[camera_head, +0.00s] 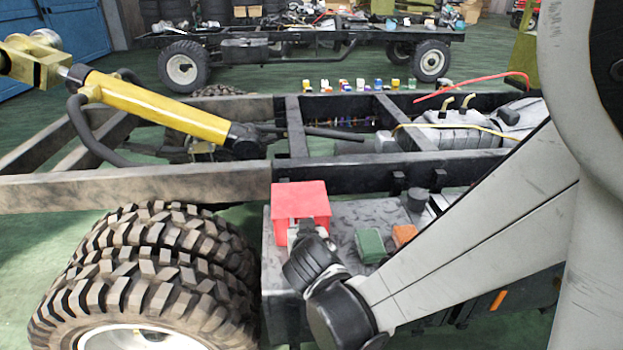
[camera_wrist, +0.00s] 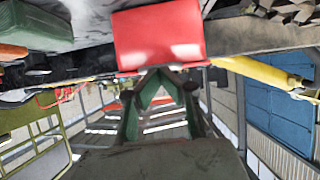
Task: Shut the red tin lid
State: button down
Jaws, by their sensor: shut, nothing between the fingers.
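The red tin (camera_head: 299,200) stands on the dark tread-plate step of the chassis. Its broad red lid face shows above my gripper, and my gripper hides part of its front. I cannot tell for sure whether the lid lies fully flat. In the wrist view the red lid (camera_wrist: 158,36) fills the top middle, its near edge just beyond the fingertips. My gripper (camera_wrist: 157,74) is shut and empty, its fingers meeting close to that edge. I cannot tell whether they touch it. In the head view my gripper (camera_head: 306,232) is right in front of the tin.
A green box (camera_head: 370,245) and an orange box (camera_head: 404,235) stand on the same step (camera_head: 345,215), right of the tin. Large tyres (camera_head: 150,265) are at the left. The chassis rail (camera_head: 150,187) runs behind.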

jog(key=shift+f+b, duration=0.4)
jog(key=shift+f, duration=0.3)
jog(key=shift+r, duration=0.15)
